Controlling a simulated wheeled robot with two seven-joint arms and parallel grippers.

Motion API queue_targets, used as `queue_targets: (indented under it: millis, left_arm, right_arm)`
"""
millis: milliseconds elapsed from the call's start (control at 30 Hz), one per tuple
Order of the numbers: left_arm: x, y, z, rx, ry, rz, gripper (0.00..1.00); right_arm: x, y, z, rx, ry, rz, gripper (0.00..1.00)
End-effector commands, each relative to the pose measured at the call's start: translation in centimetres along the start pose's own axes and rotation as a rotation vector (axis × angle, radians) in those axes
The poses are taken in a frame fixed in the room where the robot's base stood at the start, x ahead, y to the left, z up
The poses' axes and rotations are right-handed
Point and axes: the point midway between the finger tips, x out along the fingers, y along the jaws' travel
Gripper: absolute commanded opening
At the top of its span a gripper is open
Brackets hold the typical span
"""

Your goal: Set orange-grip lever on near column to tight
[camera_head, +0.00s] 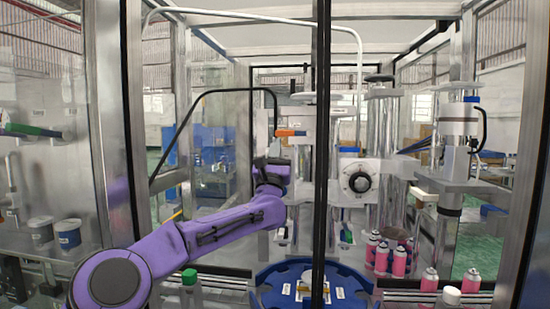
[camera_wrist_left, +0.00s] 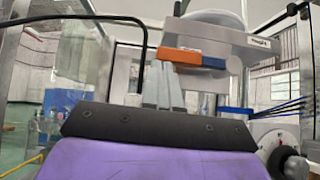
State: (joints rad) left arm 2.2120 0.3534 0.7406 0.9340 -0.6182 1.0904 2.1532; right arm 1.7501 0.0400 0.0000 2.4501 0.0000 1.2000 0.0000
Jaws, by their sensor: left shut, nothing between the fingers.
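The lever with the orange grip (camera_head: 289,133) sits on the near column, level with a white bracket. In the left wrist view its orange grip (camera_wrist_left: 180,57) points left and a short blue part joins it on the right, below a small label too blurred to read. My left gripper (camera_head: 272,162) is shut and empty, pointing up just below and left of the lever. In the left wrist view, pale grey fingers rise close to the orange grip; I cannot tell whether they touch it. My right gripper is not in view.
A dark frame post (camera_head: 321,150) stands in front of the machine, right of the lever. A round black knob (camera_head: 359,182) is to the right. Below are a blue star wheel (camera_head: 270,297) and several pink cans (camera_head: 399,262). A black hose (camera_head: 205,92) arches at upper left.

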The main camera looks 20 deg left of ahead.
Motion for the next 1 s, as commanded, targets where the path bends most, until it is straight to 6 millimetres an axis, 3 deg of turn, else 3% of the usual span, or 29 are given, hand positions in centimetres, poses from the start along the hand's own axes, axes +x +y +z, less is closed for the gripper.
queue_targets:
  millis: [200,533,700,1000]
  left_arm:
    - [-4.0,0.3,-3.9,0.005,0.001,0.003,0.00]
    - [-11.4,0.1,-3.0,0.003,0.001,0.003,0.00]
    - [-12.7,0.0,-2.8,0.005,0.000,0.003,0.00]
    - [-12.7,0.1,-2.6,0.005,0.000,0.003,0.00]
  right_arm:
    - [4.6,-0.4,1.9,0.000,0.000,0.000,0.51]
    - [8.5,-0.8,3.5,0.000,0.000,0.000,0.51]
    - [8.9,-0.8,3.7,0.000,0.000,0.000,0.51]
    - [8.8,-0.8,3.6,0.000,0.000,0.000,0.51]
